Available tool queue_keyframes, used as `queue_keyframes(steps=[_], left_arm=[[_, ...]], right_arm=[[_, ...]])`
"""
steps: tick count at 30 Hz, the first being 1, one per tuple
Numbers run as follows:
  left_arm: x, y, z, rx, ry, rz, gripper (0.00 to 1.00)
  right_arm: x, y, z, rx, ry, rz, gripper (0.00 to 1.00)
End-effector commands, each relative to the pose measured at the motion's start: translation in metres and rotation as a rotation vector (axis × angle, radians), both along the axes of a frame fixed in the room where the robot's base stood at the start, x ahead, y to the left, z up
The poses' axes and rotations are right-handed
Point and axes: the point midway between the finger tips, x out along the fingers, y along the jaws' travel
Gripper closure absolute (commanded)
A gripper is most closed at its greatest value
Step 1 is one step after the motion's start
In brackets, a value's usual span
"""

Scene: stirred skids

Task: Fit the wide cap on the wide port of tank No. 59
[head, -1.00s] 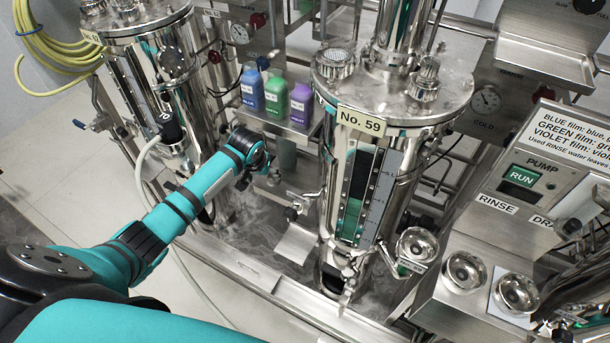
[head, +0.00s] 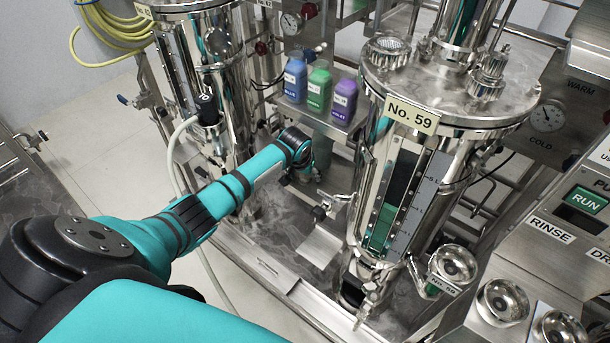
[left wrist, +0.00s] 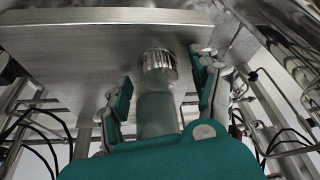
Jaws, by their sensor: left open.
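Tank No. 59 (head: 440,180) is a polished steel vessel with a sight glass and a number plate (head: 411,115). Its lid carries a broad knurled fitting (head: 387,50) at the left and a taller fitting (head: 487,78) at the right. I cannot tell which is the wide port. My left gripper (left wrist: 162,80) is open below the bottle shelf, left of the tank. In the left wrist view, a ribbed metal cap-like piece (left wrist: 157,66) atop a grey-green cylinder (left wrist: 157,112) shows between its fingers, without clear contact. I cannot tell whether it is the wide cap. My right gripper is out of view.
The steel shelf (head: 335,122) holds blue (head: 296,80), green (head: 319,90) and violet (head: 344,102) bottles. Another tank (head: 215,80) with a hose stands left. Steel cups (head: 453,264) and a pump panel (head: 583,200) are at right. Pipes and valves crowd the tank.

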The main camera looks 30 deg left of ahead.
Motion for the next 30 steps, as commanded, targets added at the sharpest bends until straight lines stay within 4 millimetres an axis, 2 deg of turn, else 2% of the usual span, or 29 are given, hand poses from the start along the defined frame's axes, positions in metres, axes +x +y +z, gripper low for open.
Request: queue_keyframes(steps=[8,21,23,24,30], left_arm=[[0.0003,0.0001,-0.0006,0.000,0.000,0.000,0.36],[0.0000,0.0002,-0.0007,0.000,0.000,0.000,0.93],[0.0003,0.0002,-0.0005,0.000,0.000,0.000,0.95],[0.0002,0.0003,-0.0004,0.000,0.000,0.000,1.00],[-0.0005,0.0002,-0.0001,0.000,0.002,0.000,1.00]], right_arm=[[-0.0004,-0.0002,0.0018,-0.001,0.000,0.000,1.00],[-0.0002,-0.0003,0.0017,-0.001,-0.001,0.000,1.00],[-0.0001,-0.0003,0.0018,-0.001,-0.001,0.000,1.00],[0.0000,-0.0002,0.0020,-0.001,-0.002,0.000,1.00],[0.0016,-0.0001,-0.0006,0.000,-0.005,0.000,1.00]])
